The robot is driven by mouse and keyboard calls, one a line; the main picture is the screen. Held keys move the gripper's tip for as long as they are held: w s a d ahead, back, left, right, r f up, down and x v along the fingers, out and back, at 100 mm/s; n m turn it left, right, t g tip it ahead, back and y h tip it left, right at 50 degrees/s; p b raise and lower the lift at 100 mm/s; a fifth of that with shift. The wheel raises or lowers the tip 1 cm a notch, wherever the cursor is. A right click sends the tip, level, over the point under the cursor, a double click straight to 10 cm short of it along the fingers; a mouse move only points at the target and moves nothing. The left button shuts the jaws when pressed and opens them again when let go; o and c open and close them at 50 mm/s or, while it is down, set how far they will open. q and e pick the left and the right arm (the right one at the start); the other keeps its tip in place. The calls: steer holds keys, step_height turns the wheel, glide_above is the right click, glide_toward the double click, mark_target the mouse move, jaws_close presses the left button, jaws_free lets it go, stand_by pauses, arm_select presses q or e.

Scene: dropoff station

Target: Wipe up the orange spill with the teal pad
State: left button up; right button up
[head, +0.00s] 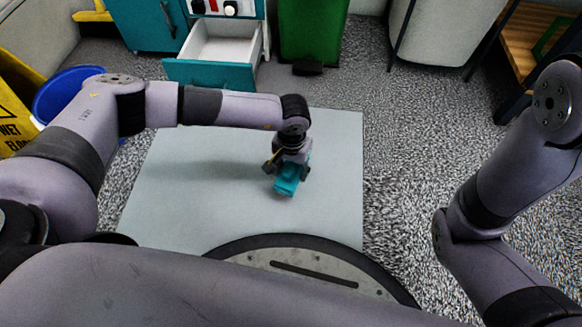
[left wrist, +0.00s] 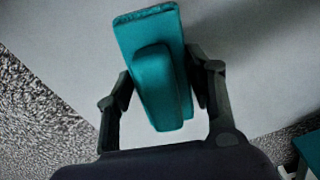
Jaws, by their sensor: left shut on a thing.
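The teal pad (head: 287,188) is in my left gripper (head: 287,169), over the pale grey floor panel (head: 215,205). In the left wrist view the teal pad (left wrist: 148,28) shows a raised grip block, and the fingers of my left gripper (left wrist: 160,88) are shut on either side of it. I cannot tell whether the pad's underside touches the panel. No orange spill shows in either view; part of the panel is hidden behind my arm and body. My right arm is at the right of the head view, its gripper out of sight.
An open white drawer with a teal front (head: 208,74) stands beyond the panel, beside a green bin (head: 313,30). A blue bucket (head: 62,92) and a yellow wet-floor sign (head: 16,112) are at left. Speckled carpet (head: 410,140) right of the panel is clear.

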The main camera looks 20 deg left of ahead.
mark_target(291, 165)
arm_select(q)
steer(key=shift+r, duration=0.15)
steer(key=shift+r+p, duration=1.15)
steer(key=shift+r, duration=0.3)
